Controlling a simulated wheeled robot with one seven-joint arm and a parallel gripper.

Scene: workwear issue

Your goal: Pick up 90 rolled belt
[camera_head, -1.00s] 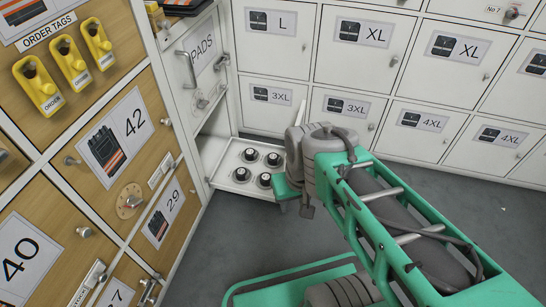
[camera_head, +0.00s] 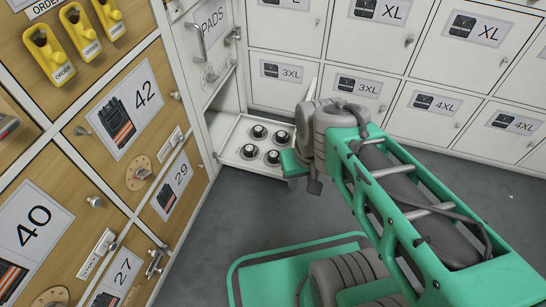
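Several small dark round items with pale tops, which look like rolled belts, sit on a white pulled-out shelf (camera_head: 228,158) low in the corner. One belt (camera_head: 273,157) is at the front right, near my arm. I cannot read any size on them, so I cannot tell which is 90. The end of my arm, with a green part at my gripper (camera_head: 293,163), is at the right edge of the shelf. The fingers are mostly hidden, and I cannot see them holding anything.
White lockers with size labels (camera_head: 281,71) line the back wall. Wooden numbered doors (camera_head: 127,107) with knobs stand on the left. Yellow order tags (camera_head: 81,30) hang at upper left. An open door marked PADS (camera_head: 208,22) stands above the shelf. Grey floor (camera_head: 210,240) is clear in front.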

